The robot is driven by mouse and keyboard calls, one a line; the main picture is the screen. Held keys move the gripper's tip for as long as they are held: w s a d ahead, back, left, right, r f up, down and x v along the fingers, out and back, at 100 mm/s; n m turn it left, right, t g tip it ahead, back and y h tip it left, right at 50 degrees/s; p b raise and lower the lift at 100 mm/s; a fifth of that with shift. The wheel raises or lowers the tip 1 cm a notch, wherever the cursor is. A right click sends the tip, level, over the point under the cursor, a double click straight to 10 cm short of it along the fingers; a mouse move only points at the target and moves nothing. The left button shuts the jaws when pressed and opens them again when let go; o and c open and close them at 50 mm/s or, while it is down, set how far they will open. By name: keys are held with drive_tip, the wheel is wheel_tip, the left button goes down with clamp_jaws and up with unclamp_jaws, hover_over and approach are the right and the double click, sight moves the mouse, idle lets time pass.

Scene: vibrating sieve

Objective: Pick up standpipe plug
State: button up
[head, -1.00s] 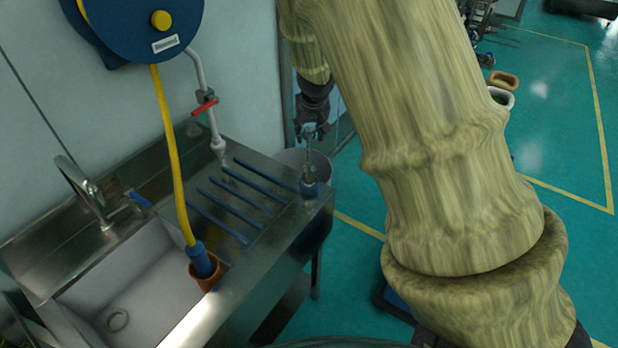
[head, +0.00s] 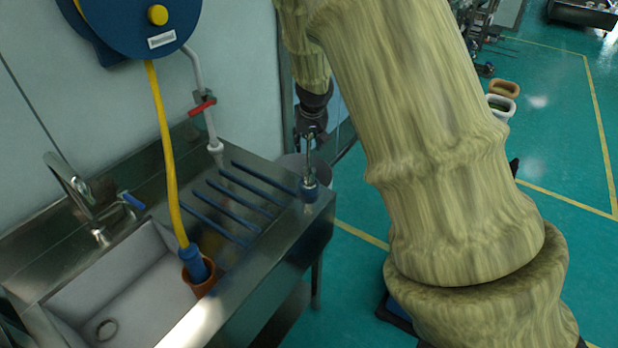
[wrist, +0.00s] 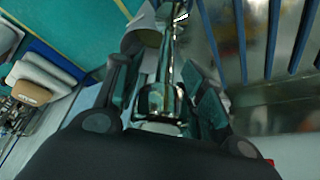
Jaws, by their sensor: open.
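In the wrist view, the chrome rod of the plug (wrist: 165,62) runs between the two fingers of my gripper (wrist: 164,88). The fingers stand apart, with a gap to the rod visible on at least the left side. The plug's blue base is hidden in the wrist view.
The steel sink (head: 140,290) holds an orange pot (head: 201,284) with a blue hose nozzle (head: 194,264) in it. Blue bars (head: 235,195) line the drainboard beside the plug. A blue hose reel (head: 135,25) hangs above. Green floor (head: 560,130) is open at right.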

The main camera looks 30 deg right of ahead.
clamp_jaws()
drive_tip(key=shift+r, duration=0.25)
wheel_tip(320, 180, up, 3)
drive_tip(key=p, duration=0.4)
drive_tip(key=shift+f, duration=0.1)
drive_tip(key=shift+p, duration=0.4)
drive_tip(key=shift+r, duration=0.25)
drive_tip(key=shift+s+a+f, duration=0.15)
drive_tip(key=shift+s, duration=0.1)
drive_tip(key=s+a+r+b, duration=0.1)
drive_tip(key=s+a+b, duration=0.1)
drive_tip(key=s+a, duration=0.6)
drive_tip(key=s, duration=0.5)
drive_tip(key=shift+r, duration=0.3)
